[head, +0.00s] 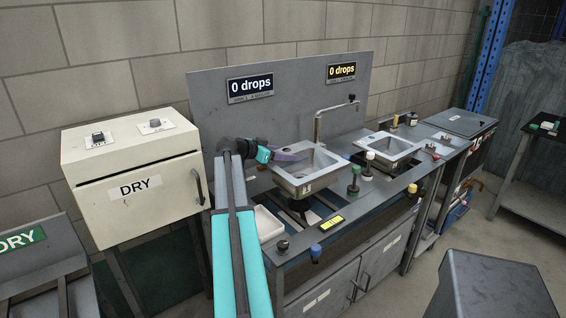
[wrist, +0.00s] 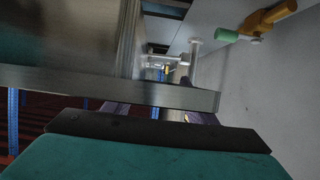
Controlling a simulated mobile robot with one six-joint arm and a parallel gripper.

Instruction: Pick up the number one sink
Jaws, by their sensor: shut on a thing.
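A steel sink (head: 309,178) stands out in front of the back panel in the head view, with a small label on its front whose mark is too small to read. My gripper (head: 297,157) is at this sink's left rim, its purple fingers shut on it. In the wrist view the metal rim (wrist: 170,95) runs across between my gripper's purple fingers (wrist: 158,113). The sink seems to sit above the counter opening, with a dark part below it. A second steel sink (head: 388,147) sits in the counter to the right.
A tap (head: 318,125) rises behind the held sink. Several knobs and valves, such as a green one (head: 353,186), stand on the counter to its right. A white DRY box (head: 135,180) is at left. A dark grey block (head: 490,285) is at front right.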

